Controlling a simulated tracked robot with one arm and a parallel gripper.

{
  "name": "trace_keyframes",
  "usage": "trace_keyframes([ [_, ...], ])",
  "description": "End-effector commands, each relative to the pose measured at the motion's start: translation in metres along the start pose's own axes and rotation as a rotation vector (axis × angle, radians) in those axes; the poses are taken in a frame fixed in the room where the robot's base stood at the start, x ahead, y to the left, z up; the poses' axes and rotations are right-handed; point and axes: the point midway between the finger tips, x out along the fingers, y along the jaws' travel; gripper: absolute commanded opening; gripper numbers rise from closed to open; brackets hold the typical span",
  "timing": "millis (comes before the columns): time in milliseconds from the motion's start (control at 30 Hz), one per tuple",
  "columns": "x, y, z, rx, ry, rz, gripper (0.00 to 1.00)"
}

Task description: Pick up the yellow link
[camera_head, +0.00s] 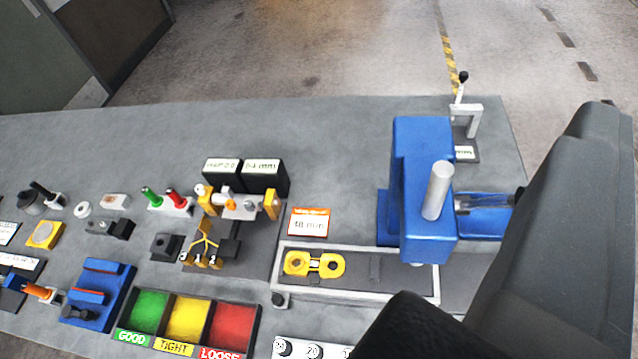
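The yellow link (298,264) is a flat piece with two round ends, each with a dark hole. It lies in the left part of a shallow grey-rimmed tray (360,294) on the workbench. My gripper (500,215) shows as two large dark fingers at the lower right, one at the right edge and one at the bottom. They stand apart with nothing seen held between them. The link is to the left of both fingers and clear of them. The lower finger hides part of the bench and the tray's front right.
A blue press (420,165) with a grey cylinder stands over the tray's right end. A sorting box (188,322) with green, yellow and red bins is at the front left. A small label card (309,222) stands behind the tray.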

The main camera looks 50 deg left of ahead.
Motion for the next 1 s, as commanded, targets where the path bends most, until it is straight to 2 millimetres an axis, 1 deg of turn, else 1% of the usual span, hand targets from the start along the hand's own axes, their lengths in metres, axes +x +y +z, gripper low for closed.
trace_keyframes([
  [67, 0.007, -0.005, 0.004, -0.025, -0.020, -0.013, 0.58],
  [167, 0.028, -0.015, 0.020, -0.103, -0.082, -0.051, 0.58],
  [267, 0.055, -0.039, 0.045, -0.235, -0.175, -0.118, 0.58],
  [300, 0.068, -0.051, 0.058, -0.298, -0.219, -0.153, 0.58],
  [367, 0.084, -0.069, 0.076, -0.397, -0.275, -0.208, 0.58],
  [400, 0.095, -0.082, 0.092, -0.465, -0.319, -0.249, 0.58],
  [467, 0.108, -0.100, 0.112, -0.566, -0.371, -0.311, 0.58],
  [500, 0.116, -0.113, 0.126, -0.634, -0.407, -0.355, 0.58],
  [567, 0.127, -0.132, 0.147, -0.735, -0.454, -0.422, 0.58],
  [633, 0.138, -0.154, 0.174, -0.854, -0.508, -0.509, 0.58],
  [733, 0.149, -0.185, 0.211, -1.022, -0.572, -0.639, 0.58],
  [833, 0.155, -0.215, 0.251, -1.187, -0.632, -0.779, 0.58],
  [1000, 0.157, -0.261, 0.315, -1.451, -0.707, -1.031, 0.58],
])
